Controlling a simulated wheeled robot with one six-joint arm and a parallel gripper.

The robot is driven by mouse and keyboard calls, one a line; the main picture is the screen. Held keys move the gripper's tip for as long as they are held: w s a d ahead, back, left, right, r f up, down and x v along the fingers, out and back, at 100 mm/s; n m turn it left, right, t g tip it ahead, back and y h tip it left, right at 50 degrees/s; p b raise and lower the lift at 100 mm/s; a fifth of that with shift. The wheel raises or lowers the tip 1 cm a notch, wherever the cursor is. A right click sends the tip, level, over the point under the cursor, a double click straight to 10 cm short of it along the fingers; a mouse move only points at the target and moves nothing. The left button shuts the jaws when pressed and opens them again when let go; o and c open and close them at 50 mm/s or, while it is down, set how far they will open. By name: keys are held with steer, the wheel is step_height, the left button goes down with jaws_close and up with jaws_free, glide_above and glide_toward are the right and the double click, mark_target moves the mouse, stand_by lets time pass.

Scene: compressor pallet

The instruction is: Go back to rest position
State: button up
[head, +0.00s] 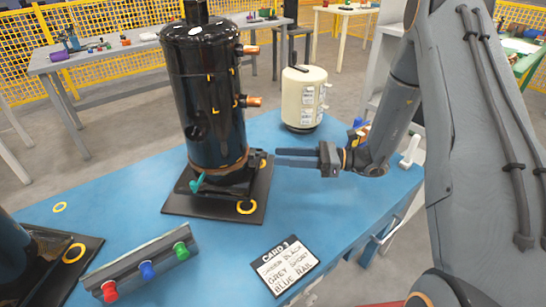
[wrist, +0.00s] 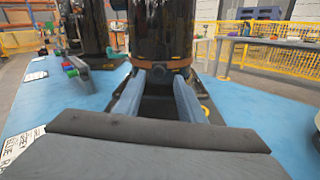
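My gripper (head: 279,157) is at the right of the tall black compressor (head: 208,95), low near its base plate (head: 226,212). In the wrist view its two fingers (wrist: 157,98) are spread apart with nothing held between them. A dark round stub (wrist: 160,76) on the compressor's lower side lies straight ahead, just beyond the fingertips. The fingers point at the compressor; I cannot tell if they touch it. A green fitting (head: 197,183) sits at the compressor's lower front.
A cream tank (head: 304,98) stands behind my gripper on the blue table (head: 190,270). A rail with red, blue and green knobs (head: 146,268) and a written card (head: 285,265) lie in front. Another dark unit (head: 15,255) stands at left. Workbenches and yellow fencing are behind.

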steer(key=shift+s+d, duration=0.1)
steer(key=shift+d, duration=0.55)
steer(key=s+r+n+g+h, duration=0.2)
steer(key=s+n+g+h, duration=0.7)
steer(key=s, duration=0.7)
steer(key=s+d+r+n+t+h, duration=0.3)
steer(key=s+d+n+t+h, duration=0.3)
steer(key=d+n+h, duration=0.2)
steer(key=d+n, duration=0.2)
steer(key=n, duration=0.2)
steer(key=shift+r+n+h+p, duration=0.15)
steer(key=shift+n+h+p, duration=0.15)
steer(key=shift+h, duration=0.1)
